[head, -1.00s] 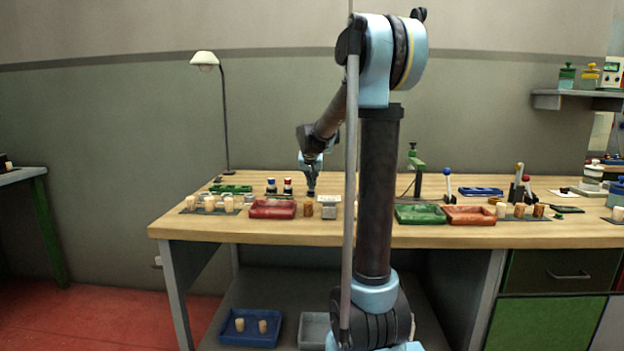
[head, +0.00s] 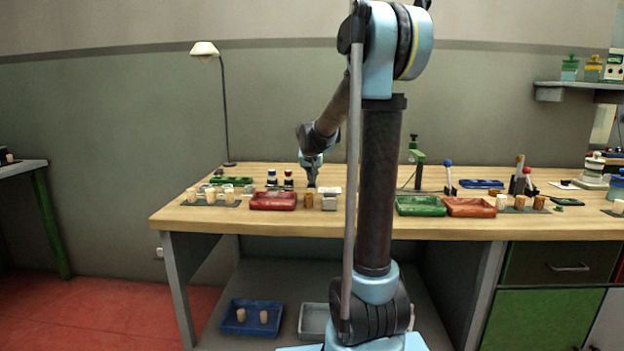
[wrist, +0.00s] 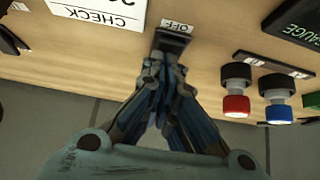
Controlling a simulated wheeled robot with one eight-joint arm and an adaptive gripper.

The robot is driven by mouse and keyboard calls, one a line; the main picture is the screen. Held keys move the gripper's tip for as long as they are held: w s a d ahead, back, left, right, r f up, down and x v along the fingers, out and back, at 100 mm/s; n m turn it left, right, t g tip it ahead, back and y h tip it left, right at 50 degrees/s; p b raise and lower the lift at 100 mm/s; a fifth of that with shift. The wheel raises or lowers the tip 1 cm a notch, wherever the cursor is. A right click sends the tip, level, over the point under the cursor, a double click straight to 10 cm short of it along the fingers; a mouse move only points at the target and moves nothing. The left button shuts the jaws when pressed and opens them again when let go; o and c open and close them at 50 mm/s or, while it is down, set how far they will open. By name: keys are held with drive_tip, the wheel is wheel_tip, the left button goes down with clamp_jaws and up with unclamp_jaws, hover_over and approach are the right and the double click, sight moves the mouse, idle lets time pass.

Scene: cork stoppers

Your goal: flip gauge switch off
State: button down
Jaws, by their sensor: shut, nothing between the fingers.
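The gauge switch (wrist: 172,40) is a small dark block with a white OFF label, at the top middle of the wrist view. My gripper (wrist: 164,68) is shut and empty, its fingertips right at the near side of the switch. The fingertips cover part of it, so I cannot tell whether they touch it or which way its lever lies. A dark panel marked GAUGE (wrist: 296,22) is at the upper right of the wrist view. In the head view my gripper (head: 311,182) points down over the back of the bench.
A red-capped knob (wrist: 236,90) and a blue-capped knob (wrist: 277,95) stand to the right of my gripper. A white CHECK card (wrist: 100,12) lies at upper left. A red tray (head: 273,201) and cork stoppers stand nearer the bench (head: 290,226) front.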

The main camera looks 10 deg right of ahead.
drive_tip(key=shift+w+d+r, duration=0.15)
drive_tip(key=shift+w, duration=0.5)
drive_tip(key=shift+r, duration=0.15)
drive_tip(key=shift+r, duration=0.25)
drive_tip(key=r, duration=0.1)
drive_tip(key=s+r, duration=0.1)
drive_tip(key=r, duration=0.1)
drive_tip(key=shift+s+r, duration=0.1)
drive_tip(key=shift+r, duration=0.15)
drive_tip(key=s+a+r, duration=0.1)
drive_tip(key=s+r, duration=0.4)
drive_tip(key=s, duration=0.2)
drive_tip(key=shift+s+a, duration=0.3)
drive_tip(key=shift+a, duration=0.1)
